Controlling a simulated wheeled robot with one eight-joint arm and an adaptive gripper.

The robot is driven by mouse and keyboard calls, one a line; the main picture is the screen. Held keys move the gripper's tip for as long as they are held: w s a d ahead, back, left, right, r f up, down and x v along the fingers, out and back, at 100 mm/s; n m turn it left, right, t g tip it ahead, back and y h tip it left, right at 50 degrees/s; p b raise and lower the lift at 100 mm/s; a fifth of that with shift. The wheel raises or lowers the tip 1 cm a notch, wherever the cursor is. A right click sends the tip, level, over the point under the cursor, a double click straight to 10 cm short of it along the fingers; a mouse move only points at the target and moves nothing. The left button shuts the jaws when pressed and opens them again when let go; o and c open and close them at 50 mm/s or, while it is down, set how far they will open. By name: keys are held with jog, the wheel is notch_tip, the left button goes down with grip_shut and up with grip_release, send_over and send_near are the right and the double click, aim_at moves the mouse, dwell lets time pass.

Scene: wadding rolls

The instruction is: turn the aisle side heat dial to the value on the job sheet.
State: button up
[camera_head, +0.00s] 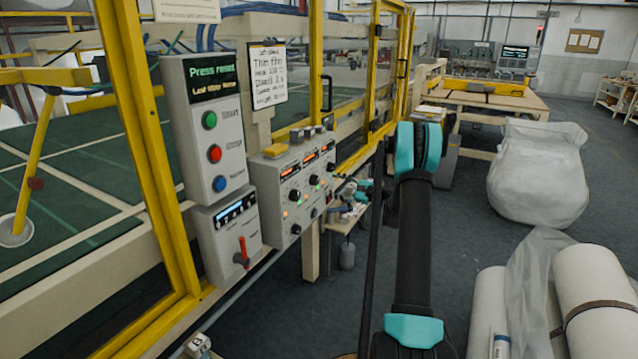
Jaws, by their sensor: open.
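The grey control box (262,190) is fixed to the machine's side rail at centre left. Its sloped face carries orange-lit displays, black dials (314,180) and small lamps. The dial settings and labels are too small to read, so I cannot tell which dial is the aisle side heat one. The job sheet (267,77) hangs above the box on a dark clipboard; its handwriting is too blurred to read surely. My gripper (347,192) seems to be the small grey and teal shape just right of the box, apart from the dials. It is open; its fingers are hard to make out.
A grey button box (202,130) with green, red and blue buttons stands left of the control box. Below it is a unit with a red lever (242,252). Yellow guard frames (150,150) border the machine. Wrapped rolls (597,300) lie at lower right.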

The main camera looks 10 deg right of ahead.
aim_at(318, 181)
jog(key=x, duration=0.7)
jog(key=shift+w+a, duration=0.15)
jog(key=c, duration=1.2)
jog(key=shift+o, duration=0.2)
jog(key=shift+n, duration=0.4)
jog(key=n, duration=0.5)
jog(key=shift+n, duration=0.4)
jog(key=o, duration=1.2)
jog(key=shift+c, duration=0.2)
